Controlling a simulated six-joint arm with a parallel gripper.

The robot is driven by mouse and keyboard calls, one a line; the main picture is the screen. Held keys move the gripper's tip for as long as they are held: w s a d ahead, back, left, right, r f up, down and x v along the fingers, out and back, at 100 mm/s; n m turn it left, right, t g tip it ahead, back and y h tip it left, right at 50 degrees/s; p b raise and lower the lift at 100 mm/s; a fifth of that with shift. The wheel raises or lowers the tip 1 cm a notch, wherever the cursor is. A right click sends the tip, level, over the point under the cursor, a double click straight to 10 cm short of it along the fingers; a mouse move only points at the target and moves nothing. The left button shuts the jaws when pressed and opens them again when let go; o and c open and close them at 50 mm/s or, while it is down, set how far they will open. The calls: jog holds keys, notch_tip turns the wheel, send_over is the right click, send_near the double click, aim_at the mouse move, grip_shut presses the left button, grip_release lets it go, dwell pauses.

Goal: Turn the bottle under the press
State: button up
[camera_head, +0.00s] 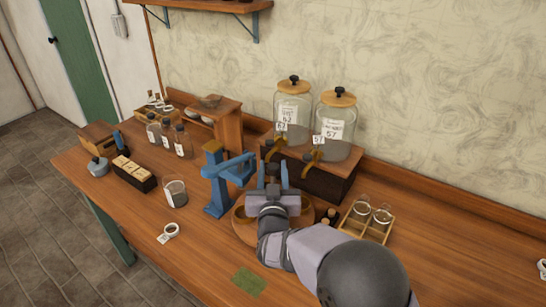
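The blue press (215,185) stands on the wooden bench, its arm reaching right at the top. My gripper (272,176) is just right of the press, above a round wooden tray (243,236), its two blue fingers pointing away from the camera and apart. Something small and dark shows between the fingers; I cannot tell whether it is a bottle or whether the fingers touch it. No bottle shows clearly under the press arm. My wrist and forearm hide much of the tray and what stands there.
Two large glass jars with taps (293,105) (338,122) stand on a wooden stand behind. A wooden rack with glasses (365,220) is on the right. A beaker (175,192), a roll of tape (169,233) and several dark bottles (167,135) are left.

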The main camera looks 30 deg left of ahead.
jog(key=shift+p+x, duration=0.8)
jog(key=shift+x, duration=1.7)
grip_shut()
